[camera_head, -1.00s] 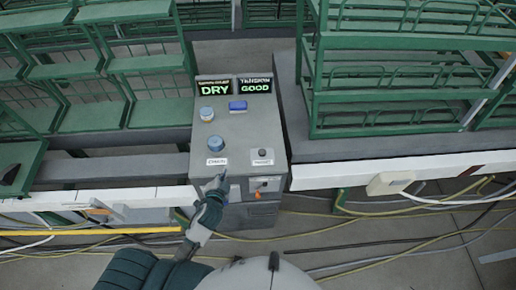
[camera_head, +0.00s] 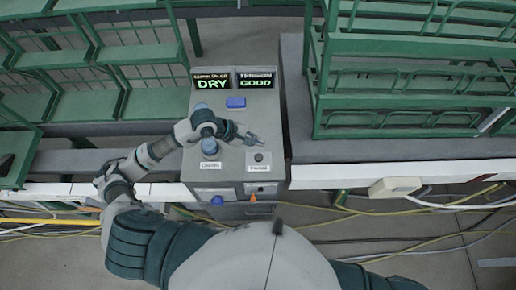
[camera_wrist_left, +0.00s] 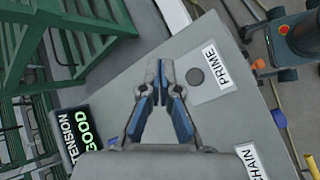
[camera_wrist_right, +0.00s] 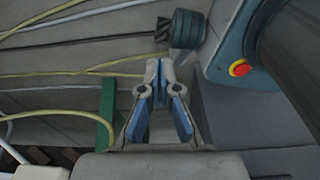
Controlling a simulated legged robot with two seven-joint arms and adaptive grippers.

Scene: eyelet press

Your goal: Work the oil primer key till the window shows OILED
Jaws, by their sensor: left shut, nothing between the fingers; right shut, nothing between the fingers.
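The oil window (camera_head: 211,84) at the top left of the grey press panel (camera_head: 232,125) reads DRY. The primer key is a small dark round key (camera_head: 258,157) with a PRIME label at the panel's right; it also shows in the left wrist view (camera_wrist_left: 195,76). My left gripper (camera_head: 251,139) is shut and empty. It hangs over the panel just above the key in the head view, and its fingertips (camera_wrist_left: 160,66) appear beside the key, apart from it. My right gripper (camera_wrist_right: 160,66) is shut and empty in its wrist view, over the floor with cables.
A second window (camera_head: 255,81) reads TENSION GOOD. Another blue knob is partly hidden by my left arm. Green racks (camera_head: 400,95) stand on both sides; cables cross the floor.

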